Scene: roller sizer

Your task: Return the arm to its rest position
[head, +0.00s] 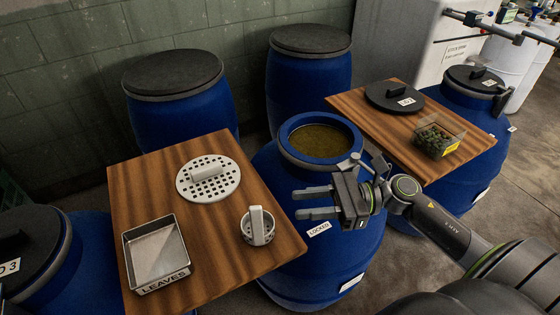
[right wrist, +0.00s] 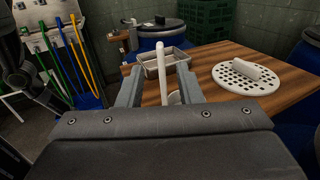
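My right gripper (head: 296,203) points left above the front of the open blue barrel (head: 285,185). Its two fingers are apart with nothing between them in the head view. In the right wrist view, my right gripper (right wrist: 160,72) frames the upright pale handle of the scoop cup (right wrist: 172,98) beyond its fingers. That cup (head: 258,228) stands on the left wooden board (head: 200,275), a short way left of the fingertips, apart from them. My left gripper is in neither view.
The left board also holds a perforated disc (head: 222,182) and a metal tray marked LEAVES (head: 155,256). The right board (head: 365,108) holds a black lid (head: 393,96) and a clear box of olives (head: 437,137). Closed blue barrels (head: 185,115) stand behind and beside.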

